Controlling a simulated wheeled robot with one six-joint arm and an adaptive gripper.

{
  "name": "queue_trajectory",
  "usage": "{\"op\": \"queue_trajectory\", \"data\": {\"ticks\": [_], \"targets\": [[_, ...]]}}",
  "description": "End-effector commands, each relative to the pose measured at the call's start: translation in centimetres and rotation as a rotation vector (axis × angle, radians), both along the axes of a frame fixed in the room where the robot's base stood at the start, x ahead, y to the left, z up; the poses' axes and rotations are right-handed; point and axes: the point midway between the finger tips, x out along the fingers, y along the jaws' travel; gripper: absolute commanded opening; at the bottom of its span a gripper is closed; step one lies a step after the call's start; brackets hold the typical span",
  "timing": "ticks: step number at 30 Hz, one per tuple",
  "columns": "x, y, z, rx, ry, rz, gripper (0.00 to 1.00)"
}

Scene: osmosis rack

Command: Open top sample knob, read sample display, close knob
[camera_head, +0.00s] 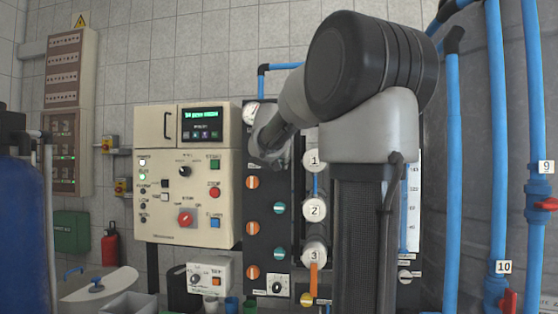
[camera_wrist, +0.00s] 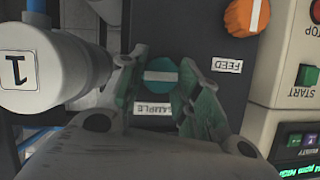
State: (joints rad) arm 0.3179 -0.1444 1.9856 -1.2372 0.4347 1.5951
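The top sample knob (camera_wrist: 162,77) is a round teal knob with a white bar lying horizontal in the wrist view. A SAMPLE label (camera_wrist: 152,108) is beside it. My gripper (camera_wrist: 160,75) has its fingers apart, one on each side of the knob; I cannot tell whether they touch it. In the head view my gripper (camera_head: 264,150) is at the upper part of the dark panel and hides this knob. The sample display (camera_head: 202,115) shows a line of green text, too small to read surely; its edge also shows in the wrist view (camera_wrist: 300,142).
An orange FEED knob (camera_wrist: 247,15) is near my gripper. A white cylinder marked 1 (camera_wrist: 50,68) stands close beside the left finger. Below are more orange (camera_head: 252,228) and teal knobs (camera_head: 279,208). The cream control box (camera_head: 160,222) with buttons is left of the panel.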

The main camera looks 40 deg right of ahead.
Motion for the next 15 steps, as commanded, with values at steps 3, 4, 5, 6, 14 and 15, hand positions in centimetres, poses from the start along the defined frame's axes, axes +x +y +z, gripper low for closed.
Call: {"op": "queue_trajectory", "data": {"ticks": [3, 4, 5, 6, 14, 15], "targets": [[-0.01, 0.00, -0.01, 0.000, 0.000, 0.000, 0.09], [-0.01, 0.00, -0.01, -0.001, 0.001, -0.001, 0.09], [0.00, 0.01, -0.02, -0.002, 0.002, 0.000, 0.09], [0.00, 0.01, -0.02, -0.004, 0.005, 0.000, 0.09], [0.09, 0.11, -0.06, -0.058, 0.067, 0.000, 0.09], [0.12, 0.13, -0.08, -0.073, 0.084, 0.001, 0.09]]}}
